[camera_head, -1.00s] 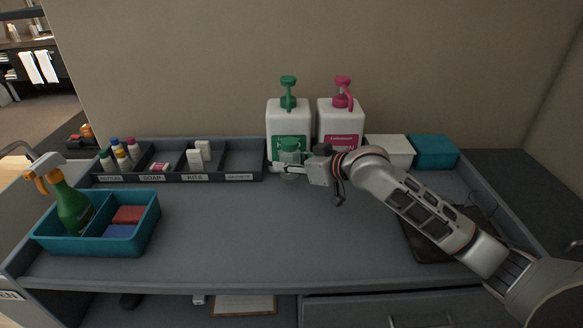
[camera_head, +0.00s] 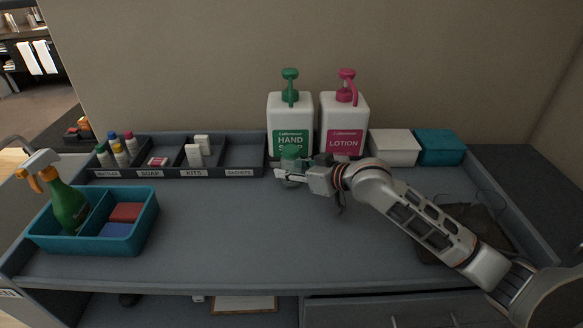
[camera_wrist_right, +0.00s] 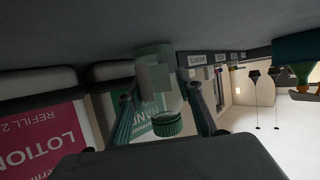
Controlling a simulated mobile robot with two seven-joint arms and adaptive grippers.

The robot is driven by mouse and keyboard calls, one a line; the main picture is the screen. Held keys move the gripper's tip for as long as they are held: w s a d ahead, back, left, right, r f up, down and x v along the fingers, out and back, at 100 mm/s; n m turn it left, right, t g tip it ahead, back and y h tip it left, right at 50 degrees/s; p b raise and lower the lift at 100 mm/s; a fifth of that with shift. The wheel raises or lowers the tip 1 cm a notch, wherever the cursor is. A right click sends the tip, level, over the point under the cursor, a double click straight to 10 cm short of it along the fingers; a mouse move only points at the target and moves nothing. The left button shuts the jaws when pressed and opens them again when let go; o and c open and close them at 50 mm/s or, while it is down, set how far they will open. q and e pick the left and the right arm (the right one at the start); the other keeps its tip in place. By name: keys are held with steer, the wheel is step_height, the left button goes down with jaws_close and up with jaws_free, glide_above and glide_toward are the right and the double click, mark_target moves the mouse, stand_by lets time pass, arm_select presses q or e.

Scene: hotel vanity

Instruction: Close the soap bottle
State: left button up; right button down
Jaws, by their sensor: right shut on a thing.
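The soap bottle (camera_head: 290,167) is a small, clear, greenish bottle in front of the large hand-soap dispenser. It stands upright, with a green cap (camera_head: 291,151) at its top. The right wrist view shows the bottle (camera_wrist_right: 155,75) upside down with its ribbed green cap (camera_wrist_right: 167,125) below it; I cannot tell whether the cap is seated. My right gripper (camera_head: 291,174) comes in from the right and is shut on the bottle, with one finger on each side of it in the wrist view. My left gripper is not in view.
A hand-soap dispenser (camera_head: 290,115) and a lotion dispenser (camera_head: 344,118) stand close behind. A divided tray (camera_head: 232,157) lies to the left, and a teal caddy (camera_head: 142,232) sits front left. White (camera_head: 394,147) and teal (camera_head: 440,147) boxes stand at right. The middle counter is clear.

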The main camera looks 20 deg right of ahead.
steer(key=shift+f, duration=0.2)
steer(key=c, duration=1.4)
jaws_free()
steer(key=shift+w, duration=0.1)
steer(key=shift+r, duration=0.1)
steer(key=shift+d+r, duration=0.1)
steer(key=shift+d, duration=0.05)
steer(key=v, duration=1.2)
